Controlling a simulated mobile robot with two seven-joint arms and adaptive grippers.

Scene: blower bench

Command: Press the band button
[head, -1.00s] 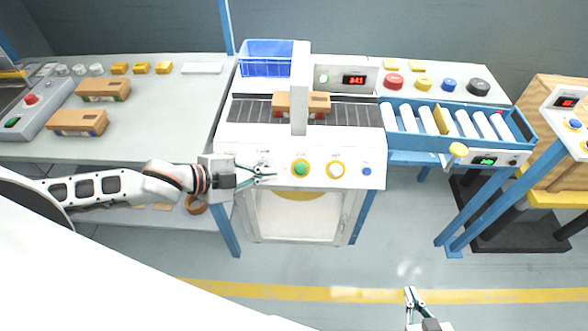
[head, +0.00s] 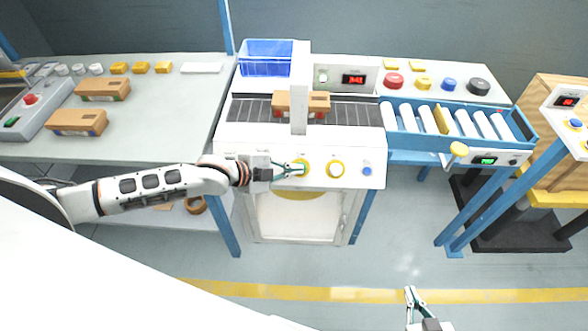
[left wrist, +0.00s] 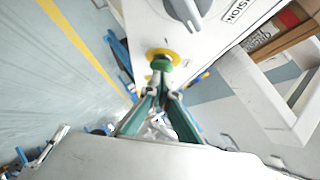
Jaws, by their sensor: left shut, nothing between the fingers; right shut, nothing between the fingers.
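The white machine's front panel (head: 230,140) carries a round button with a yellow ring (head: 301,174), which was green-centred a second ago. I cannot read which is labelled band. My left gripper (head: 304,168) is shut and empty, its tips over the first yellow-ringed button. In the left wrist view the shut green fingertips (left wrist: 162,66) cover part of that yellow ring (left wrist: 172,53); contact is unclear. My right gripper (head: 409,291) is shut and empty, low over the floor.
A carton (head: 318,103) sits on the machine's belt under the white arch (head: 299,85). A roller conveyor (head: 465,138) stands right, a bench with cartons (head: 150,100) left.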

